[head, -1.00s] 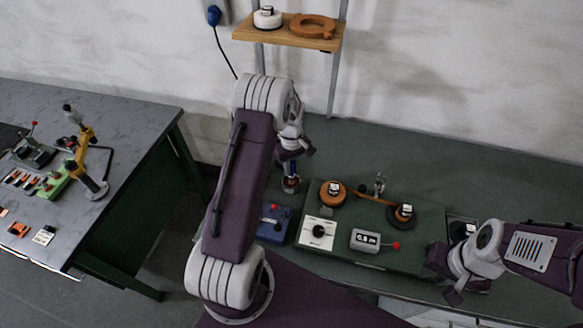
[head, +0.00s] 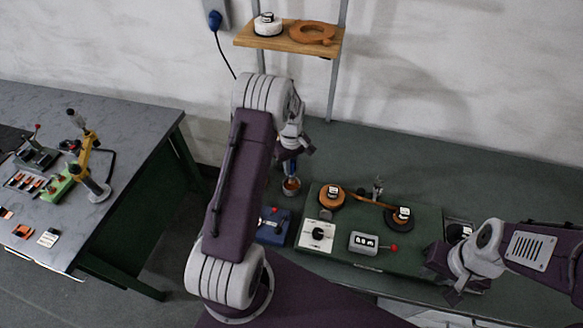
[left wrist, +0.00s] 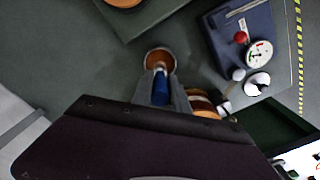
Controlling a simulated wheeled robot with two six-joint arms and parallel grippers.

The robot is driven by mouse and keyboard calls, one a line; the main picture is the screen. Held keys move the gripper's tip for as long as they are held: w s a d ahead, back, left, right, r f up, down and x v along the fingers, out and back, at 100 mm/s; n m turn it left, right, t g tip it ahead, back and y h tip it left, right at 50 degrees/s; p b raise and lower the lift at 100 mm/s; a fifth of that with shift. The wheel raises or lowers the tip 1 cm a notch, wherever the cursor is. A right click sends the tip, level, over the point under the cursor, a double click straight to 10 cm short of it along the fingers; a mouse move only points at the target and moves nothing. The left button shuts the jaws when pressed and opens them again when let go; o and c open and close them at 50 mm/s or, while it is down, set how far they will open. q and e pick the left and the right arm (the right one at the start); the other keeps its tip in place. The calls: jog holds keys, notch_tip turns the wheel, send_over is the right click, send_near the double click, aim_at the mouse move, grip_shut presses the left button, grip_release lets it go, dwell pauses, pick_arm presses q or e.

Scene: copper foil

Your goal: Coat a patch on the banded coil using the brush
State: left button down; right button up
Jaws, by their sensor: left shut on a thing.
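My left gripper (left wrist: 163,95) is shut on the blue-handled brush (left wrist: 160,88), which points down. The brush tip is over or in the mouth of a small round pot with brown contents (left wrist: 160,58); I cannot tell if it touches. The pot also shows in the head view (head: 291,187), below my left gripper (head: 291,155). A copper-coloured coil with a pale band (left wrist: 203,104) lies beside the gripper in the left wrist view, partly hidden by my wrist. My right gripper (head: 455,275) is low at the right of the green board; its jaw gap is unclear.
A green board (head: 385,215) carries two spools joined by copper foil, a white dial box (head: 316,235) and a grey counter (head: 366,243). A blue box (head: 272,226) stands left of it. A wooden shelf (head: 290,40) hangs above. The back right of the bench is clear.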

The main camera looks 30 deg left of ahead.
pick_arm(q)
jog(key=shift+r+p, duration=1.4)
jog(key=shift+r, duration=0.75)
jog(key=shift+r, duration=0.15)
notch_tip(320, 180, up, 8)
jog(key=p, duration=0.3)
jog(key=shift+f+p, duration=0.25)
jog(key=shift+p, duration=0.1)
jog(key=s+d+f+m+b, duration=1)
jog(key=m+b, duration=0.1)
jog(key=b, duration=0.1)
jog(key=shift+f+m+b, duration=0.3)
jog(key=shift+f, duration=0.05)
